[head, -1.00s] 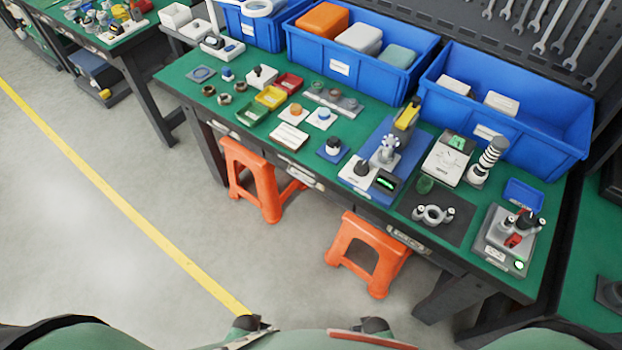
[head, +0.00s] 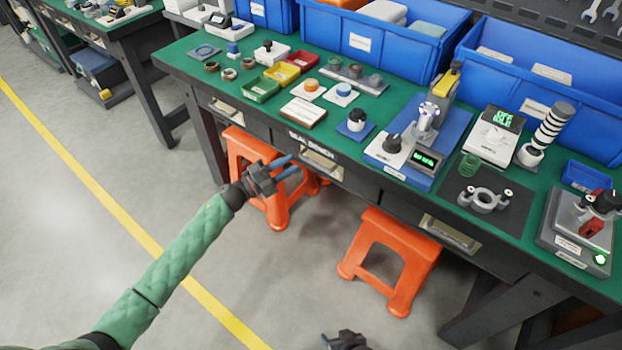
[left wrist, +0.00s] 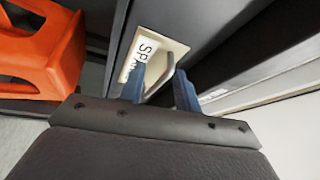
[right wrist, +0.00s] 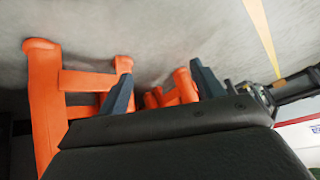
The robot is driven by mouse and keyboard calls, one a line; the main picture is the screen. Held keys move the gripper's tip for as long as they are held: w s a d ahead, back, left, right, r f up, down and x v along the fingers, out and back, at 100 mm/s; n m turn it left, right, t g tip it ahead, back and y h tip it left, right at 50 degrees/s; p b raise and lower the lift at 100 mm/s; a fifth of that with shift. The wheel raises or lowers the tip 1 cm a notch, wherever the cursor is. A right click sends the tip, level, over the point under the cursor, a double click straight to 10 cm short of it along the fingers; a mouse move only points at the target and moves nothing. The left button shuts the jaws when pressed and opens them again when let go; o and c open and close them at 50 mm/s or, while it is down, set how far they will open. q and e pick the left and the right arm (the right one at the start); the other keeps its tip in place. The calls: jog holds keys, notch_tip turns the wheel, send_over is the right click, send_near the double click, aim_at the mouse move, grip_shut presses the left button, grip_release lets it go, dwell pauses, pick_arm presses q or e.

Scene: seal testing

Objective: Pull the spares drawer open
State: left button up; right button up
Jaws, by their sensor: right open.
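The spares drawer is set in the front of the green-topped bench and looks shut. Its pale label plate and pull handle (head: 322,163) sit under the bench sign. In the left wrist view the label starting "SPA" (left wrist: 146,48) is partly covered by a finger, and the grey bar handle (left wrist: 161,81) appears between the two fingers. My left gripper (head: 292,166) is open and empty, just left of the handle in the head view; whether it touches cannot be told. My right gripper (right wrist: 165,80) is open and empty, low before the bench; only its top shows in the head view (head: 345,341).
Orange stools stand under the bench, one below my left gripper (head: 277,212) and one further right (head: 390,258). Other drawer handles are at left (head: 228,110) and right (head: 450,233). Test gear and blue bins (head: 372,45) fill the bench top. The floor in front is clear.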

aim_at(316, 164)
pick_arm(q)
jog(key=shift+s+d+r+m+g+h+b, duration=0.3)
jog(key=shift+d+r+m+g, duration=0.15)
jog(key=shift+d+m+g, duration=0.85)
jog(key=shift+s+d+r+m+g+h+b, duration=0.25)
jog(key=shift+d+r+m+g, duration=0.25)
jog(key=shift+d+m+g, duration=0.85)
jog(key=shift+s+d+r+m+g+h+b, duration=0.2)
jog(key=shift+d+r+m+g+h+b, duration=0.2)
jog(key=shift+d+m+g, duration=0.9)
pick_arm(e)
jog(key=shift+w+a+r+t+y, duration=0.15)
jog(key=shift+a+r+t+y, duration=0.1)
jog(key=shift+a, duration=0.5)
jog(key=shift+w+a+r+t+y, duration=0.15)
jog(key=shift+a+r+t, duration=0.1)
jog(key=shift+a, duration=0.45)
pick_arm(q)
jog(key=shift+d+t, duration=0.35)
jog(key=shift+d, duration=0.05)
grip_shut()
